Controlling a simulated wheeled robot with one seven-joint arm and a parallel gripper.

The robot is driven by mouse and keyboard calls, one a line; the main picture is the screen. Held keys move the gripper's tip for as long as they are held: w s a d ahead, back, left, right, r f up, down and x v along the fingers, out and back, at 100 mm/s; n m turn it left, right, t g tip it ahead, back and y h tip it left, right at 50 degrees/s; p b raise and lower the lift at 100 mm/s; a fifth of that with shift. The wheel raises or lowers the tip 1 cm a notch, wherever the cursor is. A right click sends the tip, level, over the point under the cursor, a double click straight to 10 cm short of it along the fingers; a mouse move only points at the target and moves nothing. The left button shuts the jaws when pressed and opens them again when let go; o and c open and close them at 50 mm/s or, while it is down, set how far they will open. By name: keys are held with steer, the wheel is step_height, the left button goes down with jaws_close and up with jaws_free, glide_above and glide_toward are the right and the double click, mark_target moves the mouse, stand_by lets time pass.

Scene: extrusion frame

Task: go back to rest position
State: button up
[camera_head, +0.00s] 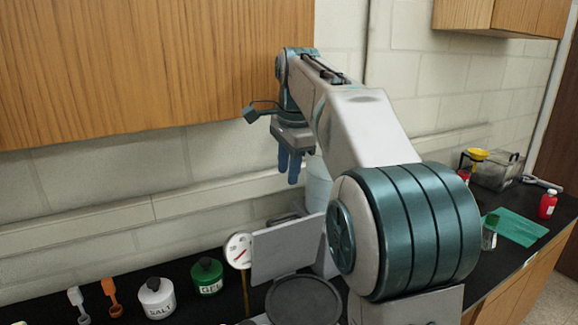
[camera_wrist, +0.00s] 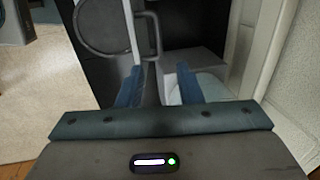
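My gripper (camera_head: 290,165) hangs fingers down in front of the wall, below the wooden wall cabinet (camera_head: 150,55) and above the black counter. In the wrist view my gripper (camera_wrist: 158,82) shows two blue fingers spread apart, with nothing between them. The gripper is open and empty. My arm reaches from the right foreground toward the wall and hides part of the counter.
On the counter stand a SALT jar (camera_head: 157,298), a GEL jar (camera_head: 207,276), a dial thermometer (camera_head: 238,251) and a grey panel (camera_head: 288,249). At right are a green mat (camera_head: 516,228), a red bottle (camera_head: 547,204) and a metal container (camera_head: 497,171).

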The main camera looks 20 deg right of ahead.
steer(key=shift+r, duration=0.25)
steer(key=s+a+f+n+t+b, duration=0.1)
steer(key=s+f+n+b, duration=0.3)
steer(key=s+f+n, duration=1.1)
steer(key=s+f, duration=0.9)
steer(key=s, duration=0.1)
steer(key=shift+s+f+t+h, duration=0.15)
steer(key=shift+s+t+h, duration=0.15)
steer(key=shift+s, duration=0.05)
steer(key=shift+a+n, duration=0.1)
steer(key=shift+n, duration=0.2)
